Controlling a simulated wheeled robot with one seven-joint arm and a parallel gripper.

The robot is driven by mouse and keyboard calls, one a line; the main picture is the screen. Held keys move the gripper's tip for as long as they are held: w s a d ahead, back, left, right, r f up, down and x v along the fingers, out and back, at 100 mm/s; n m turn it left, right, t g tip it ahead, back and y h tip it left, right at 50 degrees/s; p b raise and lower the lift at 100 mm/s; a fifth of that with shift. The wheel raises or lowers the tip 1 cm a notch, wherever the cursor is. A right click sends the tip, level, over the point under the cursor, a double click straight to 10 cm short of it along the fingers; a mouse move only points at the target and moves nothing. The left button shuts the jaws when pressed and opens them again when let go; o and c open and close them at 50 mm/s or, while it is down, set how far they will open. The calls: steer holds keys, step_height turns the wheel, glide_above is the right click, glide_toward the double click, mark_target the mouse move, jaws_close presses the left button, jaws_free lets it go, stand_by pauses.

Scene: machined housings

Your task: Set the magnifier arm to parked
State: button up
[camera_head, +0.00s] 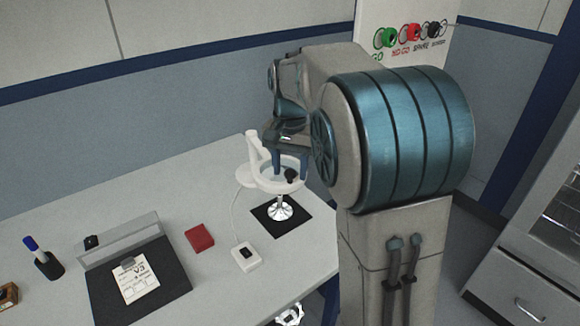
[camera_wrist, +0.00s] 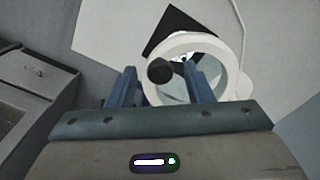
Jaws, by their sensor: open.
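The magnifier is white, with a ring head (camera_head: 267,184) and an upright white post (camera_head: 253,146) at the back edge of the table. A black knob (camera_head: 291,174) sits on the ring's rim. In the wrist view the ring (camera_wrist: 232,75) and its clear lens lie beyond my fingers, and the knob (camera_wrist: 160,71) shows between them. My gripper (camera_head: 290,176) is open and points down over the ring, close to the knob. I cannot tell whether a finger touches the knob or ring. My gripper hides part of the ring in the head view.
A silver stand (camera_head: 280,209) is below the ring on a black mat (camera_head: 263,222). A white switch box (camera_head: 246,257), a red block (camera_head: 199,238) and a clipboard (camera_head: 133,280) lie left of it. A wall board (camera_head: 400,20) stands behind my arm.

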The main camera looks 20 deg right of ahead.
steer(key=shift+c, duration=0.4)
jaws_close()
